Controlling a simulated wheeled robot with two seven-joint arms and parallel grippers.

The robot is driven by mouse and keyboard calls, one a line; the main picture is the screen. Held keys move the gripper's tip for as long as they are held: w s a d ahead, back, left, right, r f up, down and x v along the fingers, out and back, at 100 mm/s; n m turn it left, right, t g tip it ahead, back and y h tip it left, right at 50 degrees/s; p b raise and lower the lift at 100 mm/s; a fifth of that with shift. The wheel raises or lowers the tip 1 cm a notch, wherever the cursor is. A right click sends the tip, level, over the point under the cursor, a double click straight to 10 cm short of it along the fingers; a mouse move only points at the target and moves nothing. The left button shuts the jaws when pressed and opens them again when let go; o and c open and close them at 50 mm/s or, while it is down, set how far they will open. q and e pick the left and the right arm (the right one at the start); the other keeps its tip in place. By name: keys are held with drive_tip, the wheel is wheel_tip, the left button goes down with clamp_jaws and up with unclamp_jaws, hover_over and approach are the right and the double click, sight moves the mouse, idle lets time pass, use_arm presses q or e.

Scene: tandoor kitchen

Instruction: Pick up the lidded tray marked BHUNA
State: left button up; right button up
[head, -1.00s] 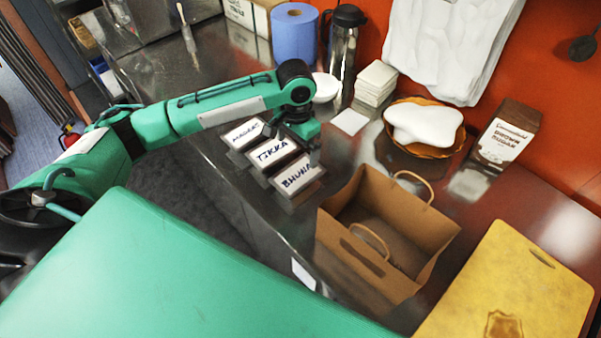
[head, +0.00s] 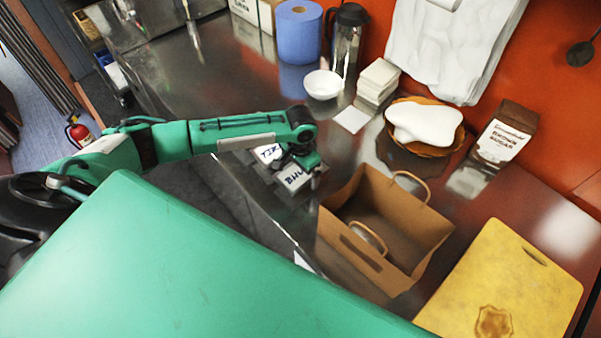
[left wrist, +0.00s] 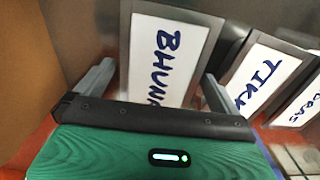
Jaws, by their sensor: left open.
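The BHUNA tray (head: 294,177) has a white label with dark hand lettering and sits on the steel counter, partly hidden by my left arm in the head view. In the left wrist view the BHUNA tray (left wrist: 165,55) lies between the two spread grey fingers of my left gripper (left wrist: 152,85). The left gripper (head: 298,165) is open over the tray. Whether the fingers touch the tray cannot be told. The TIKKA tray (head: 268,153) is beside it, also partly covered by my arm; it shows in the left wrist view (left wrist: 262,75). My right gripper is not in view.
An open brown paper bag (head: 338,238) stands just right of the trays. A yellow cutting board (head: 530,270) lies further right. A white bowl (head: 323,84), a steel flask (head: 346,45) and a stack of white squares (head: 377,80) stand behind. A third tray (left wrist: 300,105) is beyond TIKKA.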

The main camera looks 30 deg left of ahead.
use_arm(q)
drive_tip(key=c, duration=1.1)
drive_tip(key=shift+r, duration=0.1)
drive_tip(key=shift+c, duration=0.2)
